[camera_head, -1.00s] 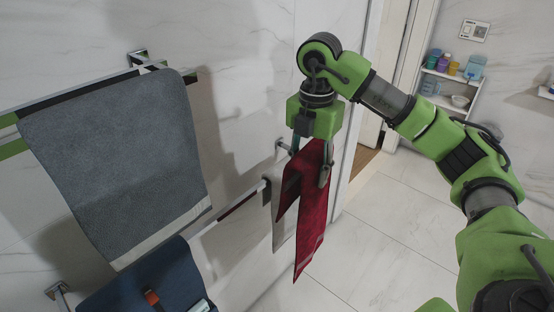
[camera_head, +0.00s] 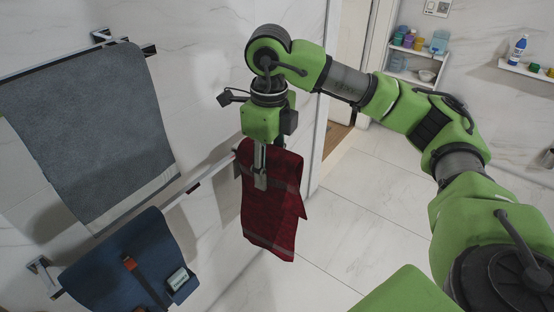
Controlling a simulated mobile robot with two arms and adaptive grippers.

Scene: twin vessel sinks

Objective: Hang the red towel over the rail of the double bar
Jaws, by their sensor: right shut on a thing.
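The red towel (camera_head: 273,212) hangs from my right gripper (camera_head: 260,182), whose fingers are shut on its upper part. The towel hangs down in folds beside the wall, in front of the far end of the lower rail (camera_head: 202,184). I cannot tell whether the towel touches the rail, as it hides that end. A grey towel (camera_head: 88,130) hangs over an upper bar with a bracket (camera_head: 104,36) on the wall. A blue towel (camera_head: 125,262) hangs over the near part of the lower rail.
A bare stretch of rail lies between the blue and red towels. Wall shelves (camera_head: 408,72) hold bottles at the back. The tiled floor (camera_head: 345,215) is clear.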

